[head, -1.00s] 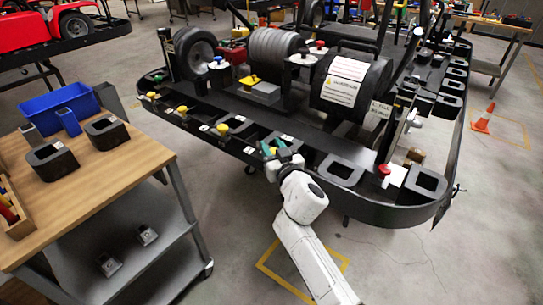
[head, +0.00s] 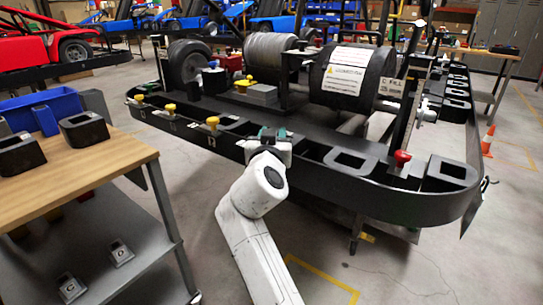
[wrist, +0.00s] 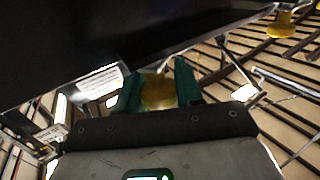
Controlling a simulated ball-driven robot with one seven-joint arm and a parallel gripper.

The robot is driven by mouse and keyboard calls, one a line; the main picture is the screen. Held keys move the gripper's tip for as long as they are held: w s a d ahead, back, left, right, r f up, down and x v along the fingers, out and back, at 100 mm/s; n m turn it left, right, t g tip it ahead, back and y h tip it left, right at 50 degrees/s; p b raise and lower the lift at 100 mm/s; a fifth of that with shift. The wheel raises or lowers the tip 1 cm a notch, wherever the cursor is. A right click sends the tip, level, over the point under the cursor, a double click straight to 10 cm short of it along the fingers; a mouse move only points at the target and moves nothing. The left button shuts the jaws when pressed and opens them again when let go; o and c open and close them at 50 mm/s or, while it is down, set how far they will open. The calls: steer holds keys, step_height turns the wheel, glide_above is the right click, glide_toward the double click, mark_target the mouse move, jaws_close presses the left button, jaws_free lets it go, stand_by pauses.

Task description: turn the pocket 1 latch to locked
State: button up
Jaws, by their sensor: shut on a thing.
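In the wrist view, my gripper (wrist: 160,88) has its green fingers on both sides of a yellow latch knob (wrist: 157,95), shut on it. The knob sits by the dark edge of the kart's bumper. In the head view, my gripper (head: 272,134) is at the front rim of the black bumper (head: 330,191), and the held knob is hidden there. Other yellow latch knobs (head: 212,123) stand to the left along the same rim. A red knob (head: 402,157) is farther right. I cannot read which pocket the held latch belongs to, nor its turn.
A large drum (head: 345,78) is on the kart stand behind my gripper. An orange cone (head: 488,140) stands right. The floor in front is open.

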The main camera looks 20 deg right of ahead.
steer(key=shift+d+m+g+h+b, duration=0.15)
steer(key=shift+m+g+h+b, duration=0.9)
steer(key=shift+b, duration=1.5)
steer(key=m+g+h+b, duration=0.1)
steer(key=h, duration=0.1)
steer(key=m+g+h+b, duration=0.1)
steer(key=b, duration=0.1)
steer(key=shift+s+d+r+h, duration=0.1)
steer(key=shift+s+h, duration=0.05)
steer(key=shift+h, duration=0.2)
steer(key=m+g+h, duration=0.1)
steer(key=m+g+h+b, duration=0.1)
steer(key=m+g, duration=0.1)
steer(key=shift+s+d+r, duration=0.15)
steer(key=shift+s+r, duration=0.05)
steer(key=shift+s+d+m+g+h+b, duration=0.1)
steer(key=shift+m+g+h+b, duration=0.1)
steer(key=shift+m+g+h, duration=0.75)
steer(key=shift+s+m+g+h+b, duration=0.15)
steer(key=shift+m+g, duration=0.35)
steer(key=shift+g, duration=0.9)
steer(key=shift+r+m+g, duration=0.15)
steer(key=shift+m+g, duration=0.15)
steer(key=o, duration=0.8)
steer(key=shift+o, duration=1)
steer(key=shift+d, duration=0.1)
steer(key=shift+f, duration=0.2)
